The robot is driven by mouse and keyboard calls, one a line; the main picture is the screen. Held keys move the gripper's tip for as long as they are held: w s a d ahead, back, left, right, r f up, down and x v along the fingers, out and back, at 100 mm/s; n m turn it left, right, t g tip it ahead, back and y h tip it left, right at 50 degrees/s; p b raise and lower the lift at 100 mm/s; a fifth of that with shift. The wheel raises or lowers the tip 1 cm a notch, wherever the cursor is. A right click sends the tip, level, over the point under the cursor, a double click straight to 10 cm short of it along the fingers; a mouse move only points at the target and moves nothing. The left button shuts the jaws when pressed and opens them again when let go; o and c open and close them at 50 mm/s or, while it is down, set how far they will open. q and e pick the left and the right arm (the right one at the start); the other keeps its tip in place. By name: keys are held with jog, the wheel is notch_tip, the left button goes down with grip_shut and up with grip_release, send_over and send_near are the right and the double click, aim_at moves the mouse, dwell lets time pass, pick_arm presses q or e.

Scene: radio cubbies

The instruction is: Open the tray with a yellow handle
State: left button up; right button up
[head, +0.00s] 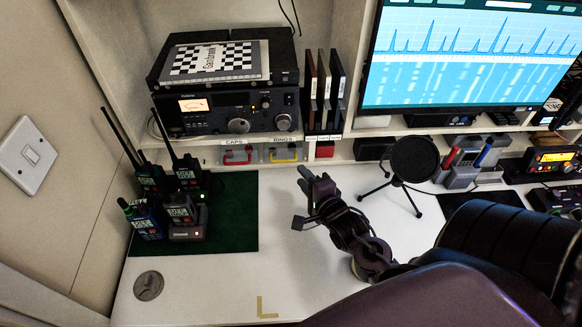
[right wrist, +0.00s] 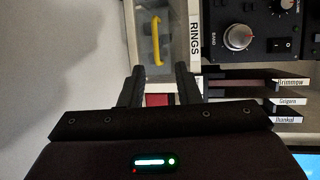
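The tray with a yellow handle (head: 284,154) sits in a low cubby under the radio, below the RINGS label, and looks shut. In the right wrist view its yellow handle (right wrist: 156,38) lies ahead of the fingers, a little left of the gap's middle. My right gripper (head: 301,194) is open and empty over the white desk, in front of the tray and slightly to its right. In the right wrist view both fingers (right wrist: 160,82) stand apart, with nothing between them touching. My left gripper is not in view.
A tray with a red handle (head: 236,155), labelled CAPS, is left of the yellow one. A red object (head: 324,150) sits in the cubby to the right. Handheld radios stand on a green mat (head: 230,222). A microphone on a tripod (head: 412,163) stands right of my gripper.

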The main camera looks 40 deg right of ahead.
jog(key=shift+f+x, duration=0.15)
jog(key=shift+x, duration=1.85)
jog(key=shift+f+x, duration=0.1)
jog(key=shift+x, duration=1.9)
jog(key=shift+c, duration=0.2)
jog(key=shift+s, duration=0.1)
grip_shut()
